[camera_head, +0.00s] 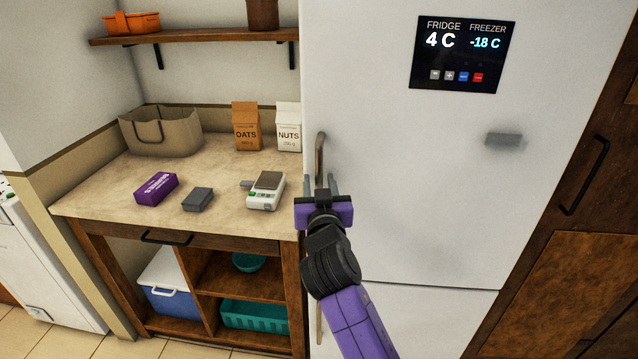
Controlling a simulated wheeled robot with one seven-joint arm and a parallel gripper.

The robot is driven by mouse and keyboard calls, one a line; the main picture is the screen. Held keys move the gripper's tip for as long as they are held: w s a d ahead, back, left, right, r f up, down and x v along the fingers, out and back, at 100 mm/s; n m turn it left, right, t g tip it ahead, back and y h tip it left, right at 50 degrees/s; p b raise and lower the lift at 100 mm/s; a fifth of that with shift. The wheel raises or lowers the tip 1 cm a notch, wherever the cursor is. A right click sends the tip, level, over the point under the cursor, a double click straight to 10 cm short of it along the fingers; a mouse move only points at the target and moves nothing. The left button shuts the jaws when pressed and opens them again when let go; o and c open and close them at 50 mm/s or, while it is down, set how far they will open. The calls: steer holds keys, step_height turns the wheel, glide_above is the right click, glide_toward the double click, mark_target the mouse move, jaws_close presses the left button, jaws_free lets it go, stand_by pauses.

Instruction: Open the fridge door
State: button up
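The white fridge (400,190) stands on the right with its upper door shut flush. A display (463,55) on the door reads 4 C for fridge and -18 C for freezer. The fridge's vertical metal handle (320,150) is at the door's left edge. My gripper (321,182) is at the lower part of this handle. Its two fingers are apart, one on each side of the handle, with a gap showing. The purple gripper body hides the handle's lower end. I cannot tell whether the fingers touch the handle.
Left of the fridge is a counter (110,190) with a scale (266,190), a purple box (156,188), a grey block (198,199), a bag (160,132), oats (247,126) and nuts (288,126). A dark wooden cabinet (560,285) stands to the right.

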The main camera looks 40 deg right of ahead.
jaws_close()
stand_by(1.3)
